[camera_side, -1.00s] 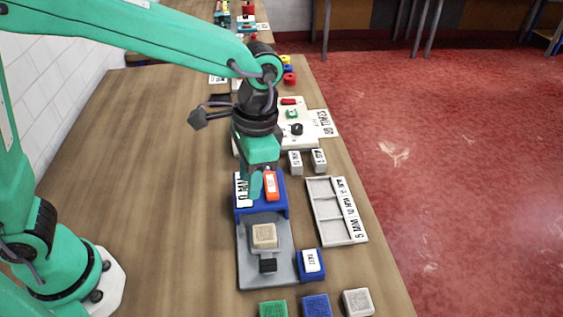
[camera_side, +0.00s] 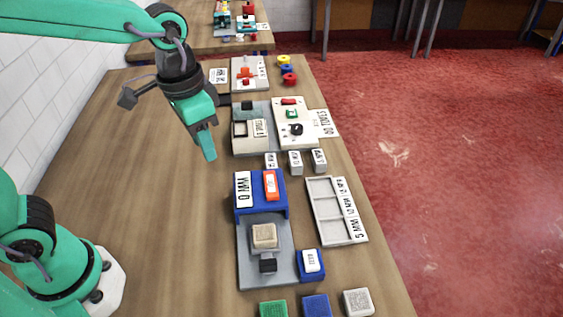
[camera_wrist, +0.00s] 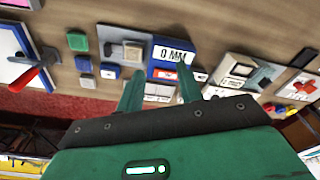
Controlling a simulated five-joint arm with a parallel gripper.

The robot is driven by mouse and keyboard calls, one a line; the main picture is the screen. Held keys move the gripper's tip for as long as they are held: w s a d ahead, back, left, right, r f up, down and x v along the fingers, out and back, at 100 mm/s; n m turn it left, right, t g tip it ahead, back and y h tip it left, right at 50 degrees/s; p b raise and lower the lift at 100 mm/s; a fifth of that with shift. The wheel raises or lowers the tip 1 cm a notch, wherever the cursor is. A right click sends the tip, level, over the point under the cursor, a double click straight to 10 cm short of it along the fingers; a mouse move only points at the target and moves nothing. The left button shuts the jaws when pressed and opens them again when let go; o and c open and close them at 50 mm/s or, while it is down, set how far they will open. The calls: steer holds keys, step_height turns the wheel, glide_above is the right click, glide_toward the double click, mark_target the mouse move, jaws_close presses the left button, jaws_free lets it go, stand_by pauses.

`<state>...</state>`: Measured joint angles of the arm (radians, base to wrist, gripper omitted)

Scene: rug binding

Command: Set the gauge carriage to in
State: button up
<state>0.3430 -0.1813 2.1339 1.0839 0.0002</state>
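A blue block (camera_side: 243,208) labelled 0 MM, with an orange slider piece (camera_side: 270,185) on top, stands at the back of a grey plate (camera_side: 249,274). On that plate a beige block (camera_side: 264,235) sits on a grey square piece, with a black knob (camera_side: 268,265) in front of it. I cannot tell which part is the gauge carriage, and no "in" mark is readable. The 0 MM label (camera_wrist: 174,51) also shows in the wrist view. My gripper (camera_side: 208,148) hangs above the table, left of and behind the blue block, touching nothing. In the wrist view its fingers (camera_wrist: 160,95) are apart and empty.
A blue box with a white button (camera_side: 311,261) stands at the plate's right. A grey sectioned tray (camera_side: 327,237) and small labelled blocks (camera_side: 295,163) are further right and back. Several coloured blocks (camera_side: 316,306) line the front. The table's left side (camera_side: 150,200) is clear.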

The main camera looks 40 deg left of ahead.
steer(key=s+a+r+n+t, duration=0.2)
steer(key=s+a, duration=0.3)
steer(key=a, duration=0.3)
steer(key=shift+s+a+n+t, duration=0.25)
steer(key=shift+a+n+t, duration=0.15)
steer(key=shift+n+t, duration=0.25)
stand_by(0.5)
steer(key=w+d+f+m+g, duration=0.2)
steer(key=w+d, duration=0.1)
steer(key=d, duration=0.3)
steer(key=w+d+f+m+g, duration=0.2)
steer(key=w+d+g, duration=0.15)
steer(key=d, duration=0.25)
steer(key=d+f+m+g+y, duration=0.2)
steer(key=d+f+m+y, duration=0.1)
steer(key=d+f, duration=0.8)
steer(key=d+m, duration=0.1)
steer(key=d, duration=0.3)
steer(key=shift+s+f+y, duration=0.15)
steer(key=shift+s+y, duration=0.15)
steer(key=shift+s, duration=0.05)
steer(key=shift+f, duration=0.1)
